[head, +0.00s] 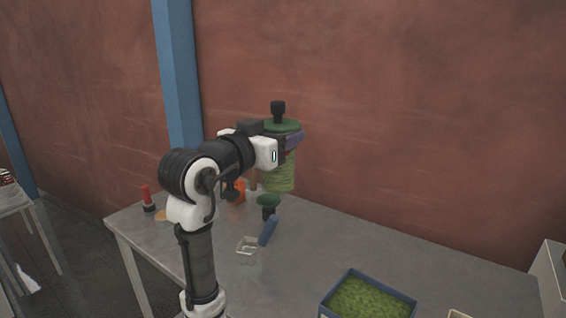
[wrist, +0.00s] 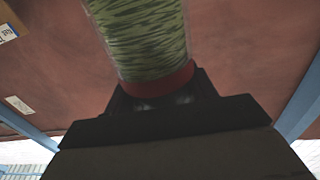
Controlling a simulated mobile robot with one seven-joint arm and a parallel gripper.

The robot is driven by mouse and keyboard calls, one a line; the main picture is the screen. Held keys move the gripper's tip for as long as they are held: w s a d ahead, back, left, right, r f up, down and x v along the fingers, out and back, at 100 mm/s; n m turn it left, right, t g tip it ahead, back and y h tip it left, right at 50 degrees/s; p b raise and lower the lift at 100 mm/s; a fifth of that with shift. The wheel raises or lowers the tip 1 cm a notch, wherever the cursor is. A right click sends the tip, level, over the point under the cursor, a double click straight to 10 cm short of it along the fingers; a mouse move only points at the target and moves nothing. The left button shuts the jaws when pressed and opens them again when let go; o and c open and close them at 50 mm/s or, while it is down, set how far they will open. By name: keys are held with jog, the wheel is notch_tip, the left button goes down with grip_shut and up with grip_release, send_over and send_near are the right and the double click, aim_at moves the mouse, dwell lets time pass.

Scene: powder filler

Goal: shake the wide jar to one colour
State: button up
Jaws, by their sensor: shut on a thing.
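The wide jar (head: 278,176) is clear, with a green lid and a black knob on top. My gripper (head: 288,146) is shut on it and holds it upright or nearly so at the back of the table, apparently above the top. In the wrist view the jar (wrist: 143,38) shows pale green contents with many dark green streaks, so the colour is not even. A red band circles the jar beside my gripper (wrist: 165,100). My arm hides part of the jar in the head view.
On the grey table (head: 400,250) are a green funnel-like piece (head: 268,201), a blue-handled tool (head: 268,231), a small clear dish (head: 247,246), an orange item (head: 238,191) and a red-topped item (head: 147,198). A blue bin (head: 330,308) holds green material. A wall stands behind.

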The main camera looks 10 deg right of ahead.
jog(key=d, duration=0.6)
jog(key=shift+a, duration=2.5)
jog(key=a, duration=0.5)
jog(key=d+p, duration=0.1)
jog(key=d, duration=0.9)
jog(key=shift+a+p, duration=0.3)
jog(key=shift+a, duration=2.2)
